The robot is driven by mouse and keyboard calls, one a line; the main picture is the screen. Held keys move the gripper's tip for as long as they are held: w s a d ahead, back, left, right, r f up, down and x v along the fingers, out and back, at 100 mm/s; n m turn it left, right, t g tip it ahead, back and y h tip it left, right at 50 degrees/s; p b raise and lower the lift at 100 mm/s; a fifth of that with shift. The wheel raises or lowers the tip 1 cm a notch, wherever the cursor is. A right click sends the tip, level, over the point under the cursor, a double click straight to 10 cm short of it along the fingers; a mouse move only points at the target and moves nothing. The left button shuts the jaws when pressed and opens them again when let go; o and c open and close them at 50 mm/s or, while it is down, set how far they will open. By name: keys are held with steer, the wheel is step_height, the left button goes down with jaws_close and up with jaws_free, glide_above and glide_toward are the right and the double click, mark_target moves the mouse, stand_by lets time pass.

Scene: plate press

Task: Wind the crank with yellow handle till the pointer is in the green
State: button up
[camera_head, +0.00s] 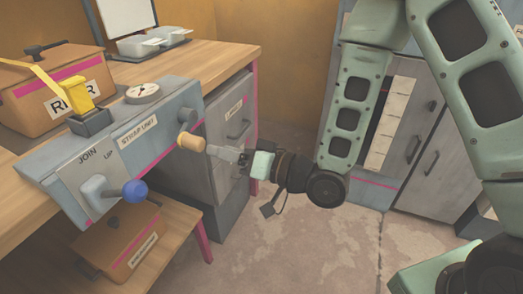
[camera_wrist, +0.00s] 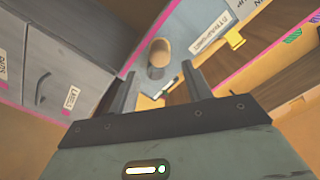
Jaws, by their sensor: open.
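The crank's yellow handle (camera_head: 191,141) is a tan-yellow knob on the front of the grey-blue strap unit (camera_head: 160,118). In the wrist view the handle (camera_wrist: 160,50) shows end-on, just beyond and between the two fingers. My gripper (camera_head: 211,150) is open and points at the handle from the right, with a small gap or light contact; I cannot tell which. The gauge (camera_head: 143,92) on top of the unit has a white dial with a dark pointer. Its green zone is too small to make out. The crank arm behind the handle is mostly hidden.
A blue-knobbed lever (camera_head: 134,190) sits on the unit's left, under the word JOIN. A yellow strap (camera_head: 40,82) runs from the brown box (camera_head: 55,70) to a yellow block (camera_head: 84,92). Grey drawers (camera_head: 230,130) stand close behind my gripper.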

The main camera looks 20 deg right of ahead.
steer(key=p+v, duration=0.7)
steer(key=p, duration=0.2)
steer(key=shift+s+d, duration=0.2)
stand_by(0.3)
